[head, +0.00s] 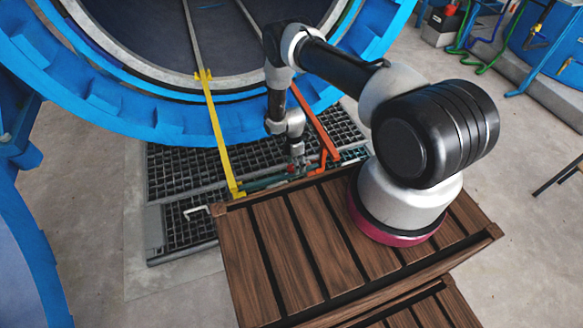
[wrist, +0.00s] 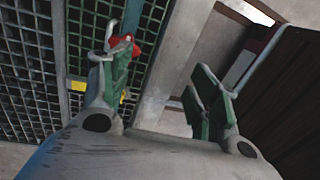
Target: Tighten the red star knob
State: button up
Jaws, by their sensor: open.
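A red part (wrist: 123,42), probably the red star knob, shows in the wrist view beside the tip of the left finger. The finger partly hides it, and its star shape cannot be made out. My gripper (wrist: 160,82) is open, with green pads on its two fingers and nothing seen held between them. The red part is at the left finger, not centred between the fingers; whether they touch is unclear. In the head view my gripper (head: 297,163) points down near the platform's far edge, and the knob is too small to tell there.
A yellow bar (head: 214,125) and an orange bar (head: 316,122) stand on either side of my gripper. The large blue autoclave ring (head: 150,118) is behind. Dark grating (head: 185,172) lies below, and a wooden slatted platform (head: 285,250) is in front.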

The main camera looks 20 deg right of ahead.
aim_at(291, 168)
jog(key=w+n, duration=0.1)
jog(key=w+t, duration=0.1)
jog(key=w, duration=0.1)
jog(key=shift+w+a+r+n, duration=0.1)
jog(key=shift+a+r+n, duration=0.1)
jog(key=shift+n, duration=0.2)
jog(key=shift+w+a+n+t, duration=0.15)
jog(key=shift+w+n, duration=0.15)
jog(key=shift+n, duration=0.25)
jog(key=shift+w+d+n+t, duration=0.15)
jog(key=shift+w+n, duration=0.15)
jog(key=shift+n, duration=0.25)
jog(key=shift+a+f+n, duration=0.1)
jog(key=shift+f+n, duration=0.05)
jog(key=shift+n, duration=0.15)
notch_tip(291, 168, down, 8)
jog(key=shift+r, duration=0.2)
jog(key=c, duration=1)
